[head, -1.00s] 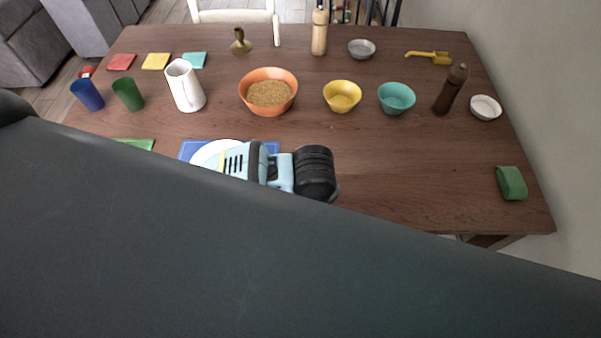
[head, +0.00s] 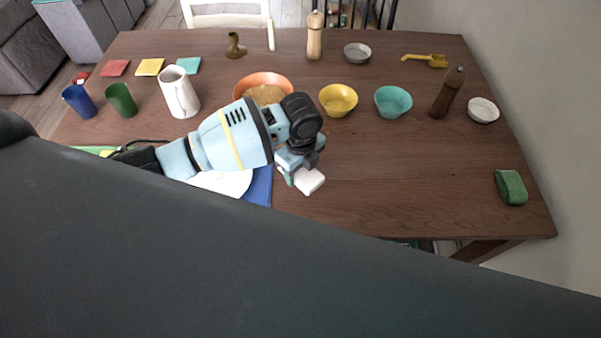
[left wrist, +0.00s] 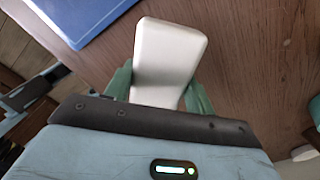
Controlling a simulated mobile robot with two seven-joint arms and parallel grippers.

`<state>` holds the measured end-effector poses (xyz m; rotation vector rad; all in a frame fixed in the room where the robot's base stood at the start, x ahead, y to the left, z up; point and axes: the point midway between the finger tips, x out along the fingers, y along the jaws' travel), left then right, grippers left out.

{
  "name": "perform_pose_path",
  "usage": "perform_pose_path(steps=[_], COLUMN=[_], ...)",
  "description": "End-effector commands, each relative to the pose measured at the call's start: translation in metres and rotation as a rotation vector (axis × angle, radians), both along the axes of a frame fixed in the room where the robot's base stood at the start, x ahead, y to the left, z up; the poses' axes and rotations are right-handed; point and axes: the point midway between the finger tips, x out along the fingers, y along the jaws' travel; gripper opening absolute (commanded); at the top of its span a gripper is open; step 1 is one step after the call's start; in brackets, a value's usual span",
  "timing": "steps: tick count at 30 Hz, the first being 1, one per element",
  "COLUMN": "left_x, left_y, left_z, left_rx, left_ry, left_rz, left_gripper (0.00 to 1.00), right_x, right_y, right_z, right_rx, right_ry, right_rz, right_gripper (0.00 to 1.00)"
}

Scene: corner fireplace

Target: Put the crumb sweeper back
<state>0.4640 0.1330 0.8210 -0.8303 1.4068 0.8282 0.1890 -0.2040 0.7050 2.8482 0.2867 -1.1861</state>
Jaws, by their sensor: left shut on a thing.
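The crumb sweeper (head: 311,181), a plain white block with rounded edges, is held by my left gripper (head: 296,170) just right of the blue placemat (head: 262,187). In the left wrist view the crumb sweeper (left wrist: 170,52) sits between the two green fingers of the gripper (left wrist: 160,92), which are shut on its near end. Its far end sticks out over the brown table. I cannot tell whether it touches the table top. My right gripper is not in view.
An orange bowl (head: 265,80) stands just behind my left arm; yellow (head: 338,99) and teal (head: 393,101) bowls stand to its right. A dark brown mill (head: 448,92), a small white bowl (head: 483,110) and a green block (head: 511,187) are at the right. The front right middle is clear.

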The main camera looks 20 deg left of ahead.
Motion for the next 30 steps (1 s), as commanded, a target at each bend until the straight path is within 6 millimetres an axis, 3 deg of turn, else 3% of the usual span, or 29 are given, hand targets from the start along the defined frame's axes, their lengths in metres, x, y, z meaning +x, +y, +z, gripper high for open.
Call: perform_pose_path(steps=[2, 10, 23, 24, 29, 30], left_x=[0.007, 0.007, 0.007, 0.007, 0.007, 0.007], left_y=[0.003, 0.003, 0.003, 0.003, 0.003, 0.003], left_z=[0.0, -0.033, -0.039, -0.039, -0.039, -0.039], left_rx=[0.0, 0.001, 0.0, 0.0, 0.0, 0.0], left_ry=[-0.001, 0.0, -0.001, -0.001, -0.001, -0.001], left_rz=[0.002, 0.0, 0.0, 0.0, 0.0, 0.0], left_gripper=[0.33, 0.33, 0.33, 0.56, 0.76, 0.76], right_x=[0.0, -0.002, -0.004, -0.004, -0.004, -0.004], right_y=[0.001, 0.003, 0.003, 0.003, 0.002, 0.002], right_z=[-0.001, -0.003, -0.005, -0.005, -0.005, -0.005], right_rx=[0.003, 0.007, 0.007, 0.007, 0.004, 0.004], right_ry=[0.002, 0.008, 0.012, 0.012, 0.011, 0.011], right_rz=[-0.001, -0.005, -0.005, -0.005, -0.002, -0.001], right_gripper=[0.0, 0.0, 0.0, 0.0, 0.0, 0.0])
